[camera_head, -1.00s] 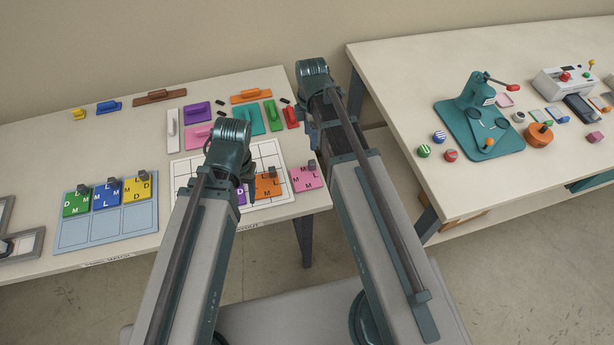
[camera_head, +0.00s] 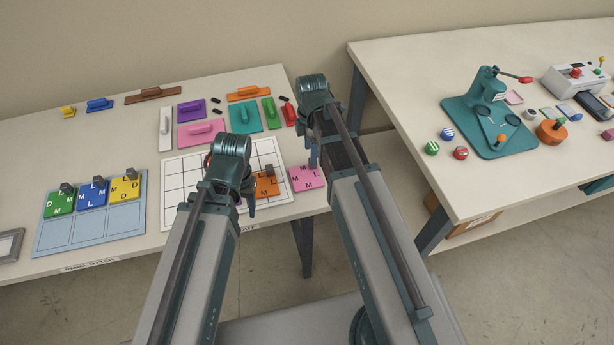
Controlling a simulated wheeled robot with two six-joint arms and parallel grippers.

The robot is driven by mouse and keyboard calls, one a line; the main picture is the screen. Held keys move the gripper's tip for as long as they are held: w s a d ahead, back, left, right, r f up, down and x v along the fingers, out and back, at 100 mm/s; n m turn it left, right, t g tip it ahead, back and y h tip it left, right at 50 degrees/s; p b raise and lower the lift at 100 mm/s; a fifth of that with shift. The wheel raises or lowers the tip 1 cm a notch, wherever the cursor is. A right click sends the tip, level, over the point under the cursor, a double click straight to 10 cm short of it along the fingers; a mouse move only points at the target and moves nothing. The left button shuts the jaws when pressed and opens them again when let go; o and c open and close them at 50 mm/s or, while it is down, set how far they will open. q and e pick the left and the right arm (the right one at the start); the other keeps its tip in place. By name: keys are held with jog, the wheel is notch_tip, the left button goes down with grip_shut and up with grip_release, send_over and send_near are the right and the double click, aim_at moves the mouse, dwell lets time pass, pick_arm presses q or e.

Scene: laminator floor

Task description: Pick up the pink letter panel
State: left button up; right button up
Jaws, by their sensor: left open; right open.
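The pink letter panel (camera_head: 305,180) lies flat at the front right edge of the left table, marked with M and L letters and with a small dark grip block at its back right. My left gripper (camera_head: 238,205) is over the white grid board, left of the orange letter panel (camera_head: 266,187); its arm hides part of the board and most of a purple panel. My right gripper (camera_head: 312,155) is beyond the table's right side, just behind the pink letter panel and apart from it. Both grippers are open, with no object seen in them.
A blue tray (camera_head: 85,236) holds green, blue and yellow letter panels at the left. The grid board (camera_head: 178,180) lies in the middle. Coloured handled blocks, including a pink one (camera_head: 201,131), lie behind it. A second table (camera_head: 400,85) with a teal press stands right, across a gap.

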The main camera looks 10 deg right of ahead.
aim_at(306, 174)
pick_arm(q)
notch_tip(306, 174, down, 5)
jog(key=b, duration=0.4)
pick_arm(e)
jog(key=f, duration=0.4)
jog(key=shift+s+d+f, duration=0.15)
jog(key=shift+s+f, duration=0.05)
jog(key=shift+f, duration=0.2)
pick_arm(q)
jog(key=shift+r, duration=0.15)
pick_arm(e)
jog(key=shift+r, duration=0.1)
grip_shut()
